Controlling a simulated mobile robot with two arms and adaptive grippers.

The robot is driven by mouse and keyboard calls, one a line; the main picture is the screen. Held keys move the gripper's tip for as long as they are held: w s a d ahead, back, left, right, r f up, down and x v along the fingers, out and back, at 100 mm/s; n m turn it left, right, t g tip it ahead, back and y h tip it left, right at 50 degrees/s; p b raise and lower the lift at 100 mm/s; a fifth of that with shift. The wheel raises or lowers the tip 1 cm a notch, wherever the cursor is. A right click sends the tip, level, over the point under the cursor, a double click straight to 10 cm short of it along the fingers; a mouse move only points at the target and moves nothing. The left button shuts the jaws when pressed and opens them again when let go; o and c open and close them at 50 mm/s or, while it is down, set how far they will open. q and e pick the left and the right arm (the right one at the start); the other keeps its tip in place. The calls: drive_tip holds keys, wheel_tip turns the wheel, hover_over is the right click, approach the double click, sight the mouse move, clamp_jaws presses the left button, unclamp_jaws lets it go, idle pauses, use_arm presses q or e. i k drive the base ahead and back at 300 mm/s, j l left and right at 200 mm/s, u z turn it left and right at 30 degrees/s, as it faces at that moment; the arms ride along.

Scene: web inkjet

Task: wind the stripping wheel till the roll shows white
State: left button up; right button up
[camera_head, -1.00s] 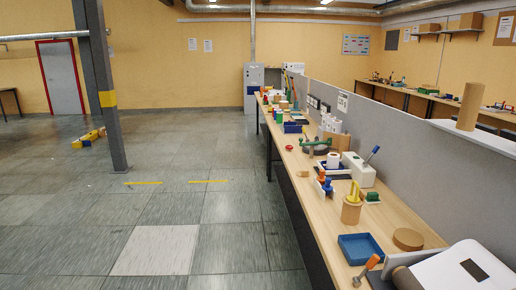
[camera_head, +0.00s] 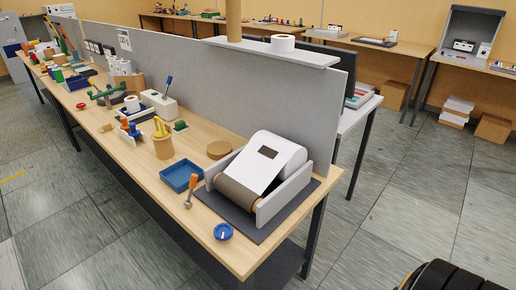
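At the near end of the long wooden bench, a wide white roll (camera_head: 284,150) with a dark square patch sits in a light grey cradle (camera_head: 290,192) on a dark mat. White sheet runs down from it to a dark grey-brown roller (camera_head: 238,191) with wooden ends. A blue round knob (camera_head: 223,231) with a white mark lies on the bench in front of the mat. I cannot tell which part is the stripping wheel. Neither of my grippers shows in this view.
A blue tray (camera_head: 181,176), an orange-handled tool (camera_head: 190,190) and a round brown disc (camera_head: 219,149) are close by on the bench (camera_head: 150,180). A grey partition (camera_head: 240,90) runs behind, with a shelf (camera_head: 275,50) on it. The tiled floor (camera_head: 100,225) left of the bench is clear.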

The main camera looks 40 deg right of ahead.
sight(223, 231)
drive_tip(key=z, duration=0.75)
